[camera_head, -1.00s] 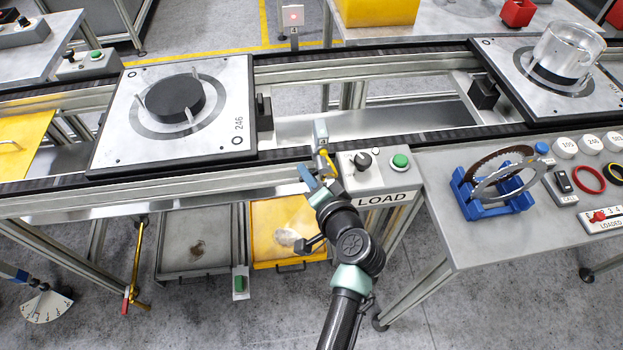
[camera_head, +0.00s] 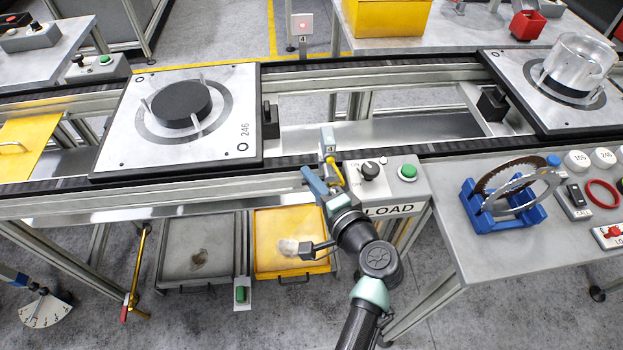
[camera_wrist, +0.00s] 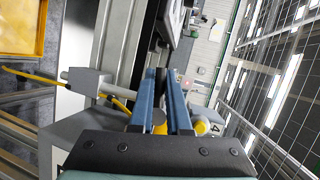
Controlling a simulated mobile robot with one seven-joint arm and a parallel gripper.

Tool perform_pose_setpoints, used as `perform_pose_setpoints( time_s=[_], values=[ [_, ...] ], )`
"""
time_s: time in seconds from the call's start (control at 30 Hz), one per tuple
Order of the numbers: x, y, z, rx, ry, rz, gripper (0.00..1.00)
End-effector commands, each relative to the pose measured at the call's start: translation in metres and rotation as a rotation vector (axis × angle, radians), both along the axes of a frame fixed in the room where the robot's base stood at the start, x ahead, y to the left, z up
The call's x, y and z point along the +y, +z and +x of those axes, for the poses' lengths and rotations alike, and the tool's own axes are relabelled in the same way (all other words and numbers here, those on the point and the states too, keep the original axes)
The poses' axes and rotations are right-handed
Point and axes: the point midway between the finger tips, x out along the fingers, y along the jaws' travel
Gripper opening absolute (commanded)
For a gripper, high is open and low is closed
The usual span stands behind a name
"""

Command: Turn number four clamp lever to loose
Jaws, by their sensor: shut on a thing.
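The clamp lever (camera_head: 335,172) is a short yellow handle below a small grey block (camera_head: 328,139) with a number plate, at the front rail of the conveyor. My gripper (camera_head: 318,180) is at the lever, its blue fingers pointing up and to the left. In the wrist view, the two blue fingers (camera_wrist: 162,112) stand close together with a round yellow end (camera_wrist: 160,123) between them, so they are shut on the lever. The fingers hide part of the lever, and the number on the block is too small to read surely.
The LOAD box (camera_head: 381,188) with a black knob and green button is just right of my gripper. The pallet marked 246 (camera_head: 232,95) sits on the conveyor to the left. A yellow tray (camera_head: 265,268) and a grey tray (camera_head: 180,272) are below.

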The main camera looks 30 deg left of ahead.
Motion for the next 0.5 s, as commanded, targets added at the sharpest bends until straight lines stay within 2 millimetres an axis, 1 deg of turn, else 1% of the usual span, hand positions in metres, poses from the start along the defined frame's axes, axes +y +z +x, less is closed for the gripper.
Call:
perform_pose_setpoints(
  time_s=[0.2,0.23,0.37,0.4,0.5],
  values=[
    [0.0006,0.0,-0.0005,0.002,0.001,0.001,0.0],
    [0.0006,0.0,-0.0005,0.002,0.001,0.001,0.18],
    [0.0005,0.0001,-0.0004,0.001,0.002,0.001,0.42],
    [0.0005,0.0,-0.0003,0.001,0.002,0.001,0.45],
    [0.0004,0.0001,-0.0002,0.0,0.001,0.0,0.45]
  ],
)
